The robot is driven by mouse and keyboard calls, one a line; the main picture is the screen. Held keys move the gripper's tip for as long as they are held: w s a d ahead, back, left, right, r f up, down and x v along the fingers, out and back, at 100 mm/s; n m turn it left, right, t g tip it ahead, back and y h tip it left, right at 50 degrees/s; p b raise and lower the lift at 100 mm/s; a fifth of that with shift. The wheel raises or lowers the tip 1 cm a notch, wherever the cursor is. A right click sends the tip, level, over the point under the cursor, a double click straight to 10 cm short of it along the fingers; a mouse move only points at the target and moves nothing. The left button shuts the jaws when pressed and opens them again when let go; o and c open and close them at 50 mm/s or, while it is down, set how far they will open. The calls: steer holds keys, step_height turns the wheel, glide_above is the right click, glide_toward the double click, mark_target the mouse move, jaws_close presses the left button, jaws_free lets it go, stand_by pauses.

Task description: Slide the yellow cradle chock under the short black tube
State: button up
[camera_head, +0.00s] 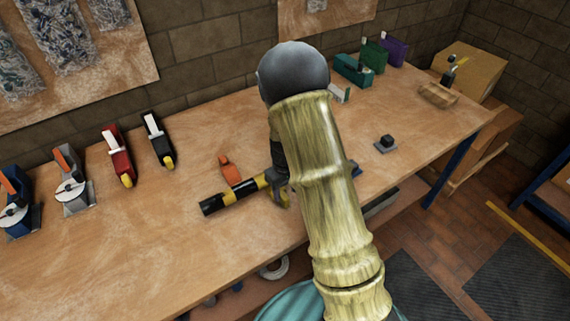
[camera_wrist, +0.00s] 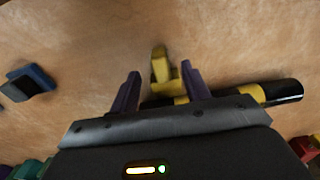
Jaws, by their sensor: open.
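The short black tube (camera_head: 215,204) with yellow bands lies on the bench left of my arm in the head view; its black end also shows at right in the wrist view (camera_wrist: 284,92). The yellow cradle chock (camera_wrist: 160,66) stands at the tube's side in the wrist view, between my finger lines; a small part of it shows below my wrist in the head view (camera_head: 284,202). I cannot tell whether it touches the tube. My gripper (camera_wrist: 160,72) is open, with one dark finger on each side of the chock. My arm hides the tube's right end in the head view.
An orange piece (camera_head: 229,170) lies just behind the tube. Red (camera_head: 117,156) and black (camera_head: 157,140) tools stand left along the wall. A dark block on a grey plate (camera_head: 386,145) sits right of my arm.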

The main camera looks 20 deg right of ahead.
step_height(320, 180, up, 13)
stand_by(0.3)
steer(key=shift+f, duration=0.1)
stand_by(0.6)
steer(key=s+r+m+t+p, duration=0.1)
steer(key=s+r+m+t, duration=0.1)
steer(key=s, duration=1.4)
step_height(320, 180, up, 2)
steer(key=shift+d+r+m+t, duration=0.2)
steer(key=shift+m+t, duration=0.1)
steer(key=shift+m, duration=0.6)
